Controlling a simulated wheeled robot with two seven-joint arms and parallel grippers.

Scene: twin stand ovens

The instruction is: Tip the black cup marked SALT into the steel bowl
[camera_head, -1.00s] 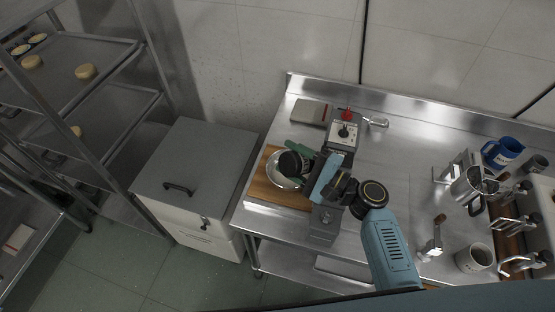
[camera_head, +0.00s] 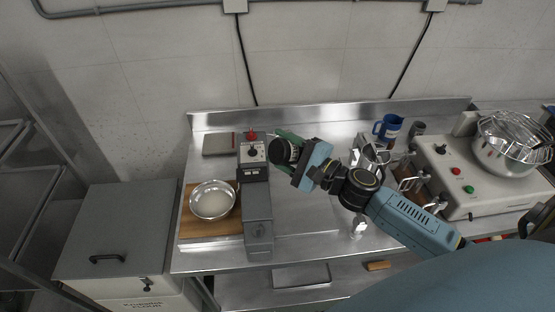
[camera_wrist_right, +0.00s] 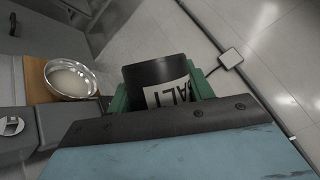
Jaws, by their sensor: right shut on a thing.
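The black cup marked SALT (camera_head: 283,152) is held tilted by my right gripper (camera_head: 291,148), whose green fingers are shut on it. The cup's inside is hidden. My left gripper is not in view.
A grey scale-like machine (camera_head: 257,205) with a red knob stands right of the bowl. The wooden board (camera_head: 190,222) lies under the bowl. A blue mug (camera_head: 388,127), a control box (camera_head: 462,172) and a large steel bowl with a wire guard (camera_head: 510,150) are at the right.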

